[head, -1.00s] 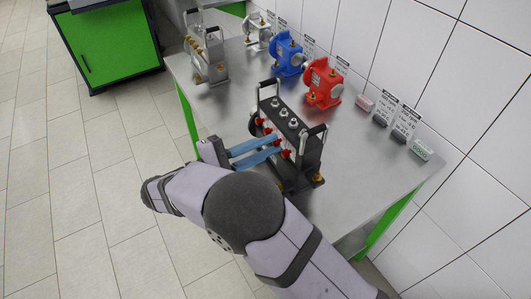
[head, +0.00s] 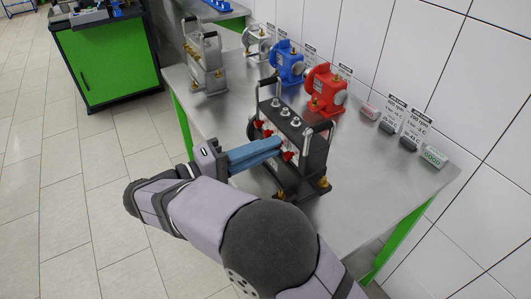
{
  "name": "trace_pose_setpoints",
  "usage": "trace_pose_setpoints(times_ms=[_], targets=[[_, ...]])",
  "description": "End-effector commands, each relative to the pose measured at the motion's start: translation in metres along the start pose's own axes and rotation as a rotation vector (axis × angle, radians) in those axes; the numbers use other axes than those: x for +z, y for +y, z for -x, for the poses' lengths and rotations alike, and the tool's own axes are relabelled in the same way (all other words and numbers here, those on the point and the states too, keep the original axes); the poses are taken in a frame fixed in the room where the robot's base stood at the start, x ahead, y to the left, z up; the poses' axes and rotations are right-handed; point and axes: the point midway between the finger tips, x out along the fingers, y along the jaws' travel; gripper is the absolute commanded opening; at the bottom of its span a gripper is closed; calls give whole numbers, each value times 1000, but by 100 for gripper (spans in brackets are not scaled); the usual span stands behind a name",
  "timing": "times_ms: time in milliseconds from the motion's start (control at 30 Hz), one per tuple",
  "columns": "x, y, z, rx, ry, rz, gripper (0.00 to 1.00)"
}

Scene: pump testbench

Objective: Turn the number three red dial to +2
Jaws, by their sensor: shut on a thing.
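A black manifold block (head: 300,157) with handles stands on the steel bench, with several red dials in a row on its left face. My gripper (head: 280,146) has its blue fingers closed together on one red dial (head: 288,155) toward the near end of the row. Other red dials (head: 262,129) show just beyond the fingers. The fingers partly cover the row, so the held dial's number and its scale cannot be read.
A red pump (head: 325,90), a blue pump (head: 288,65) and a silver pump (head: 256,42) stand along the wall. A grey manifold (head: 207,68) stands at the far left. Small displays (head: 433,157) lie along the right. The bench (head: 375,178) is clear at the right front.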

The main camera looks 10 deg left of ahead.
Motion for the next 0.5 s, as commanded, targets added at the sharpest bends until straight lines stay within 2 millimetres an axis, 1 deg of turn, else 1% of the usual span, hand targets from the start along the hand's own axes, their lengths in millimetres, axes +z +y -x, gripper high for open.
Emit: trace_pose_setpoints(times_ms=[433, 467, 500], targets=[[0, 0, 0, -1, 0, -11, 0], [0, 0, 0, -1, 0, -11, 19], [0, 0, 0, -1, 0, -11, 22]])
